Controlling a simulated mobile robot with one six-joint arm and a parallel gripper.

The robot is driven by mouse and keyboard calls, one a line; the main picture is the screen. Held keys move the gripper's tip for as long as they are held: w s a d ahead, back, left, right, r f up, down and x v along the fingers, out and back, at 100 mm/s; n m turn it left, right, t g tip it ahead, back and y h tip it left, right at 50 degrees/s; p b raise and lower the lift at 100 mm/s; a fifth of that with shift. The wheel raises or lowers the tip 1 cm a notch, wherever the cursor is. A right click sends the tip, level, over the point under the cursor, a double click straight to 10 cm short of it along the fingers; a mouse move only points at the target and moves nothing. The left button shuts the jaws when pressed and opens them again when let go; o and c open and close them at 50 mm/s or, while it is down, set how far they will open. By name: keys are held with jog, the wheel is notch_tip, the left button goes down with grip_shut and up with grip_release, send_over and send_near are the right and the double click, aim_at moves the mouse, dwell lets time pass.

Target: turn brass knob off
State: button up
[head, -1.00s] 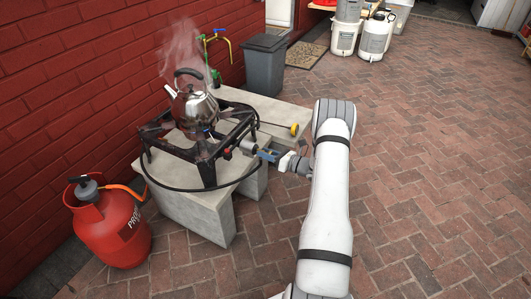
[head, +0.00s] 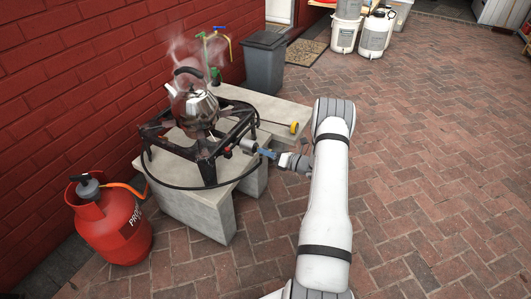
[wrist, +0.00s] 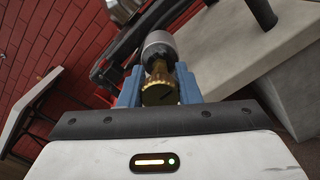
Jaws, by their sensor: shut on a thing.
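The brass knob (wrist: 158,88) sits between the blue fingers of my gripper (wrist: 158,90) in the wrist view, at the end of a grey metal valve body. The fingers are shut on it from both sides. In the head view my gripper (head: 263,152) reaches in from the right to the side of the black burner stand (head: 205,150), and the knob is too small to make out there. A steaming metal kettle (head: 197,105) stands on the burner. I cannot see the flame.
A red propane cylinder (head: 110,222) stands at the left, with an orange fitting. A black hose (head: 190,188) loops around the stand. Concrete slabs (head: 205,212) support the burner beside the red brick wall (head: 50,95). Open brick paving (head: 430,170) lies to the right.

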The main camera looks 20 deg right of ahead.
jog(key=o, duration=1)
jog(key=shift+s, duration=0.1)
jog(key=p+v, duration=0.1)
jog(key=v, duration=0.6)
jog(key=shift+s+d, duration=0.25)
jog(key=shift+s, duration=0.05)
jog(key=shift+f, duration=0.1)
